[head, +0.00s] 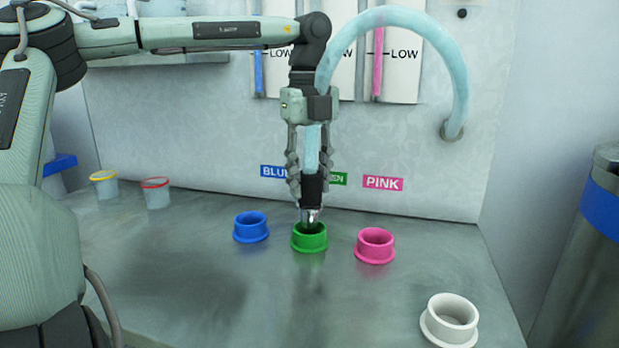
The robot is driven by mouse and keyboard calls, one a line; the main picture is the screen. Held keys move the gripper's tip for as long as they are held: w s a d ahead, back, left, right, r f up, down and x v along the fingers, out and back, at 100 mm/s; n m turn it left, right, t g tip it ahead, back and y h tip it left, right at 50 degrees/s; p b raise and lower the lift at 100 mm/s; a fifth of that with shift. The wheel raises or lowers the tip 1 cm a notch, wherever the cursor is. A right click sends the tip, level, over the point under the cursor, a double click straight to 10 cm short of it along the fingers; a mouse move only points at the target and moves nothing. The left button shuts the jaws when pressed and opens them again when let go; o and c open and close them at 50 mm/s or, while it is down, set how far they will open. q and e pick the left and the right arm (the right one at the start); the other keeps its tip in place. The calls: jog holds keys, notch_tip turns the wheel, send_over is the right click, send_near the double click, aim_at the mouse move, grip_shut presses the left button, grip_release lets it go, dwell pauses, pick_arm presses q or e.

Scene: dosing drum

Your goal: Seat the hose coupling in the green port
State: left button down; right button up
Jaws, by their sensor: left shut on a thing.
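The green port (309,241) is a short flanged ring on the grey table, between the blue and pink ports. My left gripper (311,185) points straight down above it, shut on the hose coupling (312,192). The coupling is a black sleeve with a metal tip, upright at the end of the light-blue hose (462,75). The metal tip is at the green port's mouth; the rim hides its lowest end, so I cannot tell how deep it sits. The hose arches right to a wall fitting. My right gripper is not in view.
The blue port (251,228) and pink port (375,247) stand close on either side. A white ring (449,322) is at the front right. Two small cups, yellow-rimmed (104,186) and red-rimmed (156,194), stand at the left. A drum (592,255) stands at the right edge.

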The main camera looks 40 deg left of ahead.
aim_at(310, 196)
pick_arm(q)
jog(key=shift+f, duration=0.15)
jog(key=shift+f+b, duration=0.4)
jog(key=shift+b, duration=0.1)
jog(key=shift+f, duration=0.15)
dwell(0.4)
jog(key=shift+f+b, duration=0.8)
jog(key=shift+f, duration=0.15)
jog(key=c, duration=1)
grip_release()
jog(key=shift+o, duration=0.2)
